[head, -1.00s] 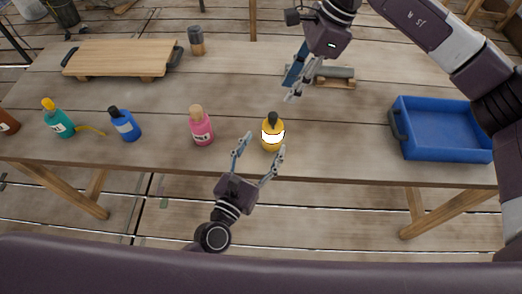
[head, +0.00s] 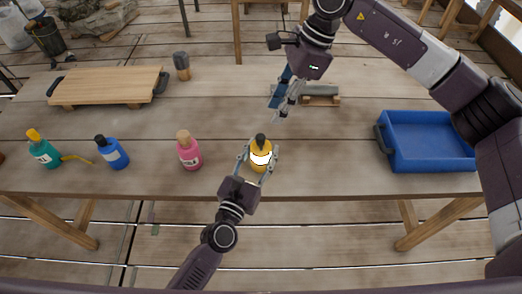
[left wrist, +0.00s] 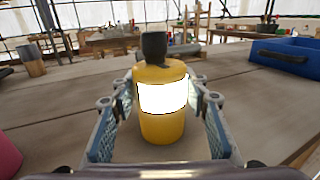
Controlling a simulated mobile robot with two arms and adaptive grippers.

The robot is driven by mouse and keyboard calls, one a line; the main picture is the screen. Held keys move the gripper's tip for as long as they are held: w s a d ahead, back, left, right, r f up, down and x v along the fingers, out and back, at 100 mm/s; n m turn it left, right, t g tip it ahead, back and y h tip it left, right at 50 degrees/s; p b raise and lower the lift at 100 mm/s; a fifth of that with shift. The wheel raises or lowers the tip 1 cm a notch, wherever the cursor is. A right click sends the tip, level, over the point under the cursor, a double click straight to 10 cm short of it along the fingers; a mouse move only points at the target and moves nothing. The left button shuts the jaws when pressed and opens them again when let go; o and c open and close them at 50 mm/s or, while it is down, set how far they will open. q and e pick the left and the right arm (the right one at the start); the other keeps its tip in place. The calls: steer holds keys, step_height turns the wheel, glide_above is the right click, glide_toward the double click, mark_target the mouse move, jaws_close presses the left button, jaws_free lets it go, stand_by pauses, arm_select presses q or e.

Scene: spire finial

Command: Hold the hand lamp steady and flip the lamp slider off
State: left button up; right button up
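The yellow hand lamp (head: 260,146), with a black top and a bright white glowing band, stands upright near the table's front edge. It also fills the middle of the left wrist view (left wrist: 162,125). My left gripper (head: 260,160) is open, with one finger on each side of the lamp. In the left wrist view the fingers (left wrist: 162,110) show gaps to the lamp on both sides. I cannot make out a slider on the lamp. My right gripper (head: 275,113) is open and empty, above the table behind the lamp.
A pink bottle (head: 189,154), a blue bottle (head: 111,155) and a teal bottle (head: 44,152) stand to the left. A blue crate (head: 430,163) is at the right. A wooden board (head: 108,85) and a dark-topped cylinder (head: 182,68) are behind. A grey bar (head: 322,90) lies behind my right gripper.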

arm_select(q)
steer(key=c, duration=0.7)
arm_select(e)
steer(key=shift+c, duration=0.3)
steer(key=shift+s+a+f+m, duration=0.1)
steer(key=shift+s+f+m, duration=0.1)
steer(key=shift+m, duration=0.1)
steer(key=c, duration=0.5)
steer(key=s+m, duration=0.1)
steer(key=s+a+f+m+g+y, duration=0.1)
steer(key=s+m+y, duration=0.1)
steer(key=m, duration=0.1)
steer(key=shift+a+f+g, duration=0.3)
steer(key=shift+f+g, duration=0.1)
jaws_close()
steer(key=s+a+m+g+y, duration=0.25)
steer(key=s+m+y, duration=0.3)
steer(key=m, duration=0.85)
steer(key=w+d+f+n+t+y, duration=0.2)
steer(key=w+d+f+n+t, duration=0.2)
steer(key=n, duration=1)
steer(key=w+d+f+n+t+y, duration=0.2)
steer(key=w+d+f+n+t, duration=0.3)
steer(key=n, duration=1)
steer(key=shift+d+t, duration=1.75)
steer(key=shift+t, duration=0.6)
